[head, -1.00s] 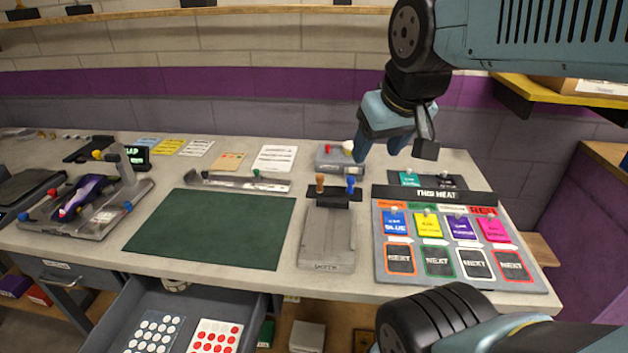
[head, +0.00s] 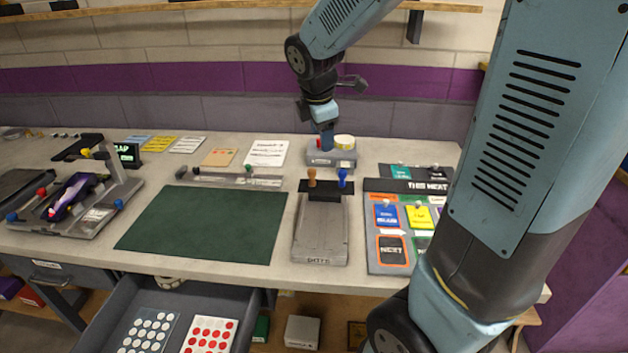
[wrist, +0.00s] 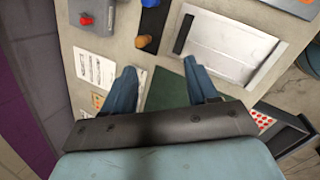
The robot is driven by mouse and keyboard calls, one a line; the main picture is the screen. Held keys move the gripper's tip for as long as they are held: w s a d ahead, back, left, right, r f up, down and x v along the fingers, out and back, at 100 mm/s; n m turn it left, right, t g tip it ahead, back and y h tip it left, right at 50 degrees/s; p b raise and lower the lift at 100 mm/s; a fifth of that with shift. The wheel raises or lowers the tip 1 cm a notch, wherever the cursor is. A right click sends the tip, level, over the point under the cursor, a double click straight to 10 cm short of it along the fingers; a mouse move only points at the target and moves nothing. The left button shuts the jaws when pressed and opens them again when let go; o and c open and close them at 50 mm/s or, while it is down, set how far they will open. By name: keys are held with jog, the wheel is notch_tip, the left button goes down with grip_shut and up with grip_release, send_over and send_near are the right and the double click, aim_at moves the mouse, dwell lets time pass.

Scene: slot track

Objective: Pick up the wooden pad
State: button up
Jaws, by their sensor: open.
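A small wood-brown upright piece (head: 312,177) stands in a black rack at the back of a grey track block, beside a blue one (head: 342,178). It is the likeliest wooden pad, though I cannot be sure from its shape. In the wrist view, the brown piece (wrist: 147,42) lies beyond my fingers, above the gap between them. My gripper (head: 327,146) points down at the back of the bench, over or before a grey box with a red button. In the wrist view my gripper (wrist: 160,85) is open with nothing between its fingers.
The grey track block (head: 321,230) stands between a green mat (head: 205,225) and a card board (head: 390,262). The grey box (head: 332,158) and white sheet (head: 265,153) are near my gripper. An open drawer (head: 232,305) juts out below the bench.

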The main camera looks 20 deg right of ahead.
aim_at(310, 171)
jog(key=w+f+n, duration=0.2)
jog(key=w+f, duration=0.1)
jog(key=f, duration=0.1)
jog(key=w+f+n, duration=0.3)
jog(key=f, duration=0.2)
jog(key=w+a+f+n+h, duration=0.1)
jog(key=w+f+n, duration=0.2)
jog(key=f, duration=0.2)
jog(key=shift+w, duration=0.25)
jog(key=shift+x, duration=3.25)
jog(key=shift+s+d, duration=0.15)
jog(key=c, duration=1.1)
